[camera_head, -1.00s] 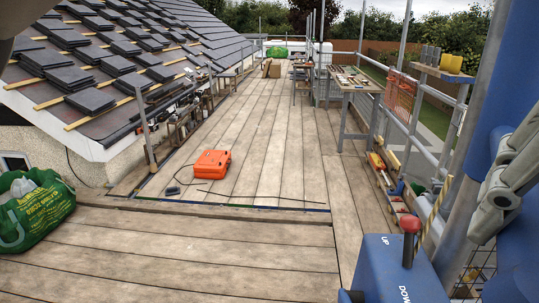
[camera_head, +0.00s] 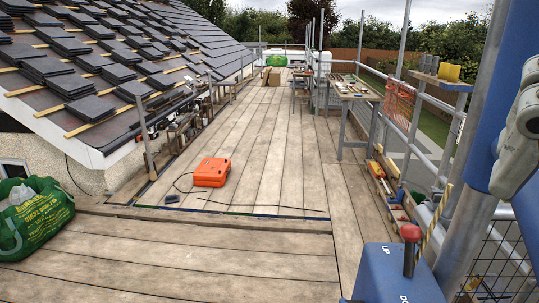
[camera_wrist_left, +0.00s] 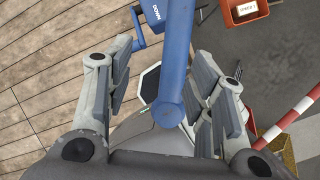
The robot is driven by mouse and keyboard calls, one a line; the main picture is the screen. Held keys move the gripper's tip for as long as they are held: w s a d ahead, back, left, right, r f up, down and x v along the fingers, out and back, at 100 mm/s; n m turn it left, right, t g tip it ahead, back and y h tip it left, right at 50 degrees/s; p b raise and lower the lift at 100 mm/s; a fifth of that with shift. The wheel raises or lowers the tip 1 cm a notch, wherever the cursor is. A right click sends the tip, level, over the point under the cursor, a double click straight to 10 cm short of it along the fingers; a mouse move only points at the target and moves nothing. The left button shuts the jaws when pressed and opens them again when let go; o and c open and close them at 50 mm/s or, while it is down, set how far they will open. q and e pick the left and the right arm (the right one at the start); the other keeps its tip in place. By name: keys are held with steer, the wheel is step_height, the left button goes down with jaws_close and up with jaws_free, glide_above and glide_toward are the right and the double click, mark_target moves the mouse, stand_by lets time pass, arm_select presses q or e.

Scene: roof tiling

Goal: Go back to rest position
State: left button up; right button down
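My left gripper (camera_wrist_left: 162,55) shows in the left wrist view with its two grey padded fingers wide apart. A blue post (camera_wrist_left: 176,60) with a rounded end lies across the gap between them; I see no finger closed on it.
A blue control box (camera_head: 395,275) with a red-knobbed lever (camera_head: 410,240) stands at the front right. An orange case (camera_head: 212,172) lies on the planks. A green bag (camera_head: 38,215) is at the left. Guard rails and a workbench (camera_head: 355,92) line the right.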

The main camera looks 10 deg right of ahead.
arm_select(q)
steer(key=shift+v, duration=0.95)
steer(key=shift+d, duration=0.15)
